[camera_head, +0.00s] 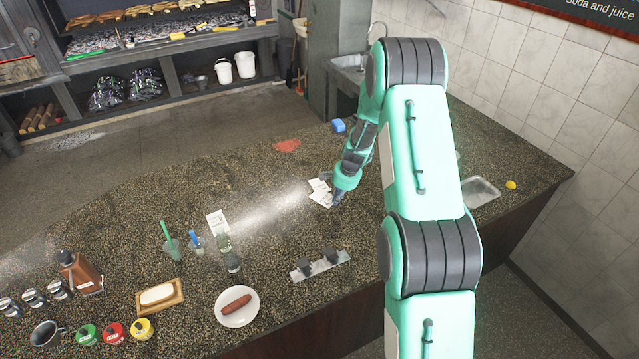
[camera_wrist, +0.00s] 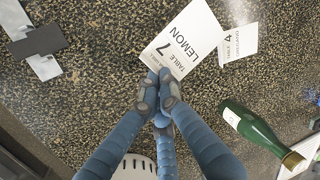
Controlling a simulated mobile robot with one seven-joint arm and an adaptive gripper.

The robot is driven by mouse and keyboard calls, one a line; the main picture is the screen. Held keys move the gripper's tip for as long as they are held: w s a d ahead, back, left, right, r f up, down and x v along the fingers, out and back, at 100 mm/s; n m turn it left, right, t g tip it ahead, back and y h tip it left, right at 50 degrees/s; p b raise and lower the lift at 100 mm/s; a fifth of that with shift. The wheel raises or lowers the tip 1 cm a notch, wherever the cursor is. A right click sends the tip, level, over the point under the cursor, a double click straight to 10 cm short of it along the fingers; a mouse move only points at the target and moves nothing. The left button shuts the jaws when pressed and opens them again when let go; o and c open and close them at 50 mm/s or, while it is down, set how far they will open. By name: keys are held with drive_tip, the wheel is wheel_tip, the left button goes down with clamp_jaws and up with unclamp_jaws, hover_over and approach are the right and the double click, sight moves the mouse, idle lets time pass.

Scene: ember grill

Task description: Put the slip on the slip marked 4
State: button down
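A white slip printed "TABLE 7 LEMON" (camera_wrist: 190,42) is at my gripper's fingertips in the wrist view; it also shows in the head view (camera_head: 321,200). My gripper (camera_wrist: 160,80) has its fingers drawn together on the slip's near edge, and its tip also shows in the head view (camera_head: 337,196). The slip marked 4 (camera_wrist: 238,43) lies on the counter just beyond it, and in the head view (camera_head: 318,185) it is just behind. The slip 7 looks larger in the wrist view, and its far corner comes close to slip 4. Its height above the counter is hard to judge.
A metal rail with dark blocks (camera_head: 320,265) lies nearer the front. A green bottle (camera_wrist: 255,128) stands or lies to the right in the wrist view. Another slip (camera_head: 217,221), cups, and a plate with a sausage (camera_head: 237,306) are left. The counter around the slips is mostly clear.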

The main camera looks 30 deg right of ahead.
drive_tip(key=shift+s+a+m, duration=0.15)
drive_tip(key=shift+s+m, duration=0.15)
drive_tip(key=shift+w, duration=0.1)
drive_tip(key=w+d+p, duration=0.1)
drive_tip(key=w, duration=0.4)
drive_tip(key=w+d+f+p, duration=0.1)
drive_tip(key=w+d, duration=0.1)
drive_tip(key=w, duration=0.3)
drive_tip(key=w+d+p, duration=0.1)
drive_tip(key=w+d, duration=0.1)
drive_tip(key=w, duration=0.3)
drive_tip(key=shift+d+f, duration=0.15)
drive_tip(key=shift+f, duration=0.15)
drive_tip(key=shift+s+p+x, duration=0.2)
drive_tip(key=shift+p+x, duration=0.05)
drive_tip(key=shift+x, duration=0.6)
drive_tip(key=shift+s+p+x, duration=0.2)
drive_tip(key=shift+x, duration=0.65)
drive_tip(key=shift+d+f, duration=0.1)
drive_tip(key=shift+f, duration=0.2)
drive_tip(key=c, duration=2.5)
unclamp_jaws()
drive_tip(key=shift+b, duration=0.3)
